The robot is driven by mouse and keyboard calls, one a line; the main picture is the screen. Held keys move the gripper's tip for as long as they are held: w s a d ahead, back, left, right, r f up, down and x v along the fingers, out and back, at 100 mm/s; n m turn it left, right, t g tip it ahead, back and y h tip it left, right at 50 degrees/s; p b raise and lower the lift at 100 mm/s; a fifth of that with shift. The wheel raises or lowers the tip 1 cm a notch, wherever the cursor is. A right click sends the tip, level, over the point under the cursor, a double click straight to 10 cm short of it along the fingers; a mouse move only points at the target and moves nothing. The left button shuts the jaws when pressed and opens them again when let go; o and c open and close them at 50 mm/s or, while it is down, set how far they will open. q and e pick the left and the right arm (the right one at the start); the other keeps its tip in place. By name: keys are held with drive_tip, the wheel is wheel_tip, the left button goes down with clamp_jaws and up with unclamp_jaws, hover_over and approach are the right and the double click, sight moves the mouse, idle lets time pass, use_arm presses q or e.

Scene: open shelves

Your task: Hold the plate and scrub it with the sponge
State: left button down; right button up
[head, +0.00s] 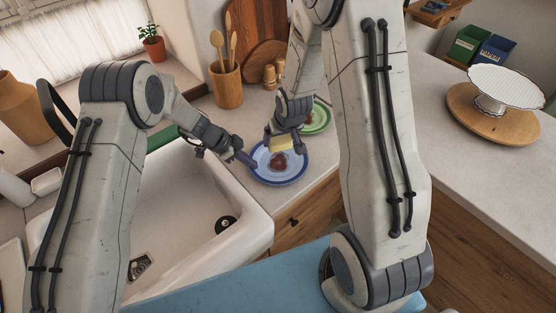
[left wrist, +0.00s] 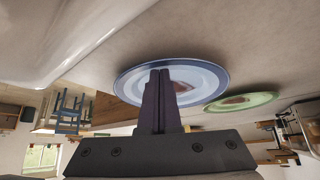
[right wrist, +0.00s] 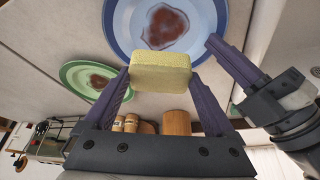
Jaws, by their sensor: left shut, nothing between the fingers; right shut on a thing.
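A blue-rimmed plate (head: 287,180) with a dark red-brown stain lies on the counter right of the sink; it also shows in the left wrist view (left wrist: 205,75) and right wrist view (right wrist: 205,15). My left gripper (head: 252,163) is shut and empty at the plate's left edge; its closed fingertips (left wrist: 159,72) overlap the plate in the left wrist view. I cannot tell whether they touch it. My right gripper (head: 278,138) is shut on the yellow sponge (right wrist: 160,72), also seen in the head view (head: 281,145). The sponge is near the stain; contact is unclear.
A green plate (head: 320,116) with a similar stain lies behind, partly hidden by my right arm. The white sink (head: 190,205) is at left. A wooden utensil holder (head: 227,86) stands at the back. A cake stand (head: 505,84) is far right.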

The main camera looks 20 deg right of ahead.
drive_tip(key=shift+w+d+f, duration=0.1)
drive_tip(key=shift+d+f, duration=0.15)
drive_tip(key=shift+f, duration=1.25)
drive_tip(key=shift+w+d+f, duration=0.1)
drive_tip(key=shift+d+f, duration=0.1)
drive_tip(key=shift+f, duration=1.25)
drive_tip(key=shift+f, duration=0.9)
